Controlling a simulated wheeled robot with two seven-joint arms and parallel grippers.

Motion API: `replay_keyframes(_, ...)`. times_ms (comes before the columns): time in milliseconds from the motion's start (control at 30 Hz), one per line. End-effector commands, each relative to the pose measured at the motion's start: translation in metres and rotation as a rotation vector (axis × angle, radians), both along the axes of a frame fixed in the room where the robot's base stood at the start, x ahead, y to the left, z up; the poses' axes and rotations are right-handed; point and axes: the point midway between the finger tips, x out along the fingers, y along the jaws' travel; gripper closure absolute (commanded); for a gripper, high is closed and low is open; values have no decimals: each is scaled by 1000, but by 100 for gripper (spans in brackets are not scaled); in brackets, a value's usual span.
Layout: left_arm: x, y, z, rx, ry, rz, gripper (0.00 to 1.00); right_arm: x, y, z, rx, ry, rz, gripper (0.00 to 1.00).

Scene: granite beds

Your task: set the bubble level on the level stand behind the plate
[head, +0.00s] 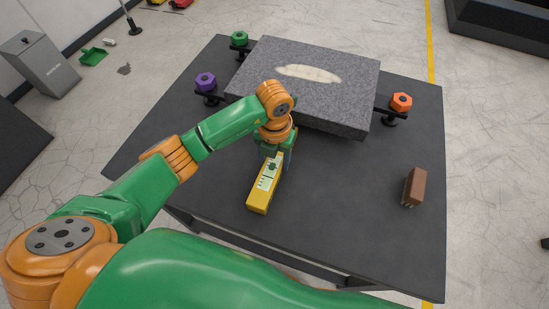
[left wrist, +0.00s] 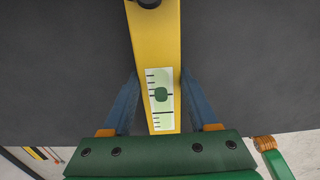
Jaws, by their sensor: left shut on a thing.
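The yellow bubble level (head: 259,197) has a pale green scale with a dark green bubble on its face. My left gripper (head: 273,152) is shut on the level, in front of the plate. In the left wrist view, my left gripper's blue fingers (left wrist: 159,90) stand on both sides of the yellow level (left wrist: 150,40). I cannot tell whether the level touches the table. The speckled grey granite plate (head: 330,103) lies at the back of the table, with a pale oval patch on top. I cannot make out a level stand behind it. My right gripper is not in view.
Green (head: 239,38), purple (head: 205,81) and orange (head: 401,101) knobs sit on black brackets around the plate. A brown block (head: 414,187) stands on the dark table (head: 340,215) at the right. The table's front middle is clear. A grey bin (head: 38,66) stands on the floor.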

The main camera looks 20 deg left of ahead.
Motion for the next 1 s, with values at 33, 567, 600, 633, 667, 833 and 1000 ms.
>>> replay_keyframes(33,0,0,1,0,-1,0,100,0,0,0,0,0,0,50)
replay_keyframes(567,0,0,-2,0,0,0,11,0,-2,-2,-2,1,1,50)
replay_keyframes(600,0,0,-1,0,0,0,11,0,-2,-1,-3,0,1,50)
replay_keyframes(633,0,0,2,-1,0,0,11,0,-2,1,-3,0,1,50)
replay_keyframes(667,0,0,4,-1,-1,0,11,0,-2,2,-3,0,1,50)
replay_keyframes(833,2,0,37,-1,-7,-1,11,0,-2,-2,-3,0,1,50)
replay_keyframes(1000,2,0,87,2,-8,0,11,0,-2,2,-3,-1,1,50)
